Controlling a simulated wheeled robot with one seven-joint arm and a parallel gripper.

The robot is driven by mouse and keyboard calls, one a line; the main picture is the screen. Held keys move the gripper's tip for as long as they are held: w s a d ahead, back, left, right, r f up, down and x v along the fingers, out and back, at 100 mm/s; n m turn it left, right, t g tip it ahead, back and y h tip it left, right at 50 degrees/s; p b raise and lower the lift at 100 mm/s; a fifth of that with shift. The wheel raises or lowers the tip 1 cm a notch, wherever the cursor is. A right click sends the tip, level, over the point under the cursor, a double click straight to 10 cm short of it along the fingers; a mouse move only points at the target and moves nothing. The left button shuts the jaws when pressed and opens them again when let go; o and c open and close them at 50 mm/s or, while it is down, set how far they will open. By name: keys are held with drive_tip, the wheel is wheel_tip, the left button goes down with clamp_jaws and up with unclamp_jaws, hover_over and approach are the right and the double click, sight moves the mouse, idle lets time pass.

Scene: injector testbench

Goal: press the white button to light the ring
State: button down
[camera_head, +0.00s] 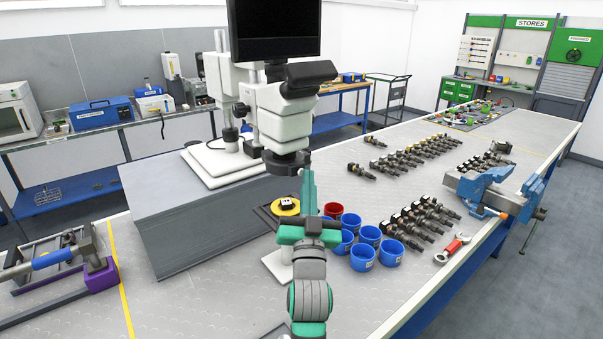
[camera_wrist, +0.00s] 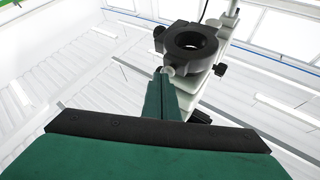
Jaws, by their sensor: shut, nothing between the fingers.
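The microscope (camera_head: 284,125) stands on a grey plinth left of centre, with a dark ring (camera_head: 286,163) at the bottom of its head. In the wrist view the dark ring (camera_wrist: 192,40) is seen from below. My gripper (camera_head: 307,172) is shut and empty, its green fingers pointing up just right of the ring. In the wrist view my gripper (camera_wrist: 164,80) has its fingertips close below the ring's near edge. A small pale knob (camera_wrist: 169,71), perhaps the white button, shows right at the fingertips. I cannot tell whether they touch. The ring shows no visible light.
A yellow disc (camera_head: 285,206) lies below the microscope head.

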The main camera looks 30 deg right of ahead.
drive_tip(key=shift+w, duration=0.2)
idle(0.5)
drive_tip(key=shift+w, duration=0.25)
idle(0.3)
drive_tip(key=shift+s+f, duration=0.1)
drive_tip(key=shift+s, duration=0.2)
drive_tip(key=s, duration=0.6)
drive_tip(key=shift+d, duration=0.2)
idle(0.3)
